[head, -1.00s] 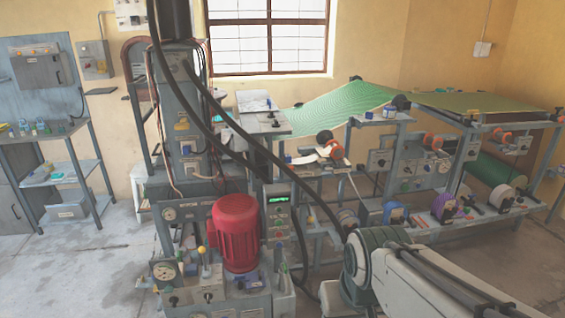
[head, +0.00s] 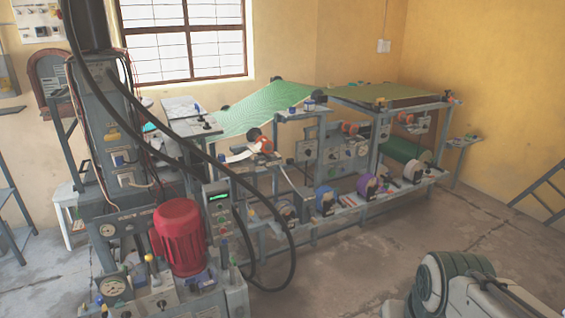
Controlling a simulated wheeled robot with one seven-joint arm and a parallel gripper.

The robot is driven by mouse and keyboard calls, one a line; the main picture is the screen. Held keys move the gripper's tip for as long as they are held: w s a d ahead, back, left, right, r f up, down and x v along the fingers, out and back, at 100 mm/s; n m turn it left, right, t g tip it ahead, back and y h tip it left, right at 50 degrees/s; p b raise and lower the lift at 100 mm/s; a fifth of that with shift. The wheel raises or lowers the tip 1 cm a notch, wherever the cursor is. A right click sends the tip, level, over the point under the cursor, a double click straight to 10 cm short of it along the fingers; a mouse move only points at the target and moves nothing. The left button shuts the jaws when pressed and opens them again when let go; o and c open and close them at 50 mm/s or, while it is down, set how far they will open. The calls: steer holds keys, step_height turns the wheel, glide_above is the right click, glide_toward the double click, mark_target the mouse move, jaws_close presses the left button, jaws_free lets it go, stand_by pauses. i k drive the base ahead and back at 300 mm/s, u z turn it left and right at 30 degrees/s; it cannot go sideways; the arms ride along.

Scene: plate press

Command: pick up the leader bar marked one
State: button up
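I cannot make out a leader bar marked one in the head view; any marking is too small to read at this distance. A long machine frame (head: 335,212) with a green web (head: 262,108) over its top stands in the middle. My gripper is out of view; only part of my arm shows at the bottom right.
A press with a red motor (head: 179,236) and gauges stands at the left front. Black hoses (head: 287,250) loop down beside it. The concrete floor (head: 365,265) in front of the frame is clear. A grey metal rack (head: 545,190) stands at the right wall.

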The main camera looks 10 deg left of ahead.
mark_target(221, 158)
steer(key=z, duration=0.25)
steer(key=i, duration=2.75)
steer(key=u, duration=1.85)
steer(key=i, duration=0.9)
steer(key=u, duration=0.8)
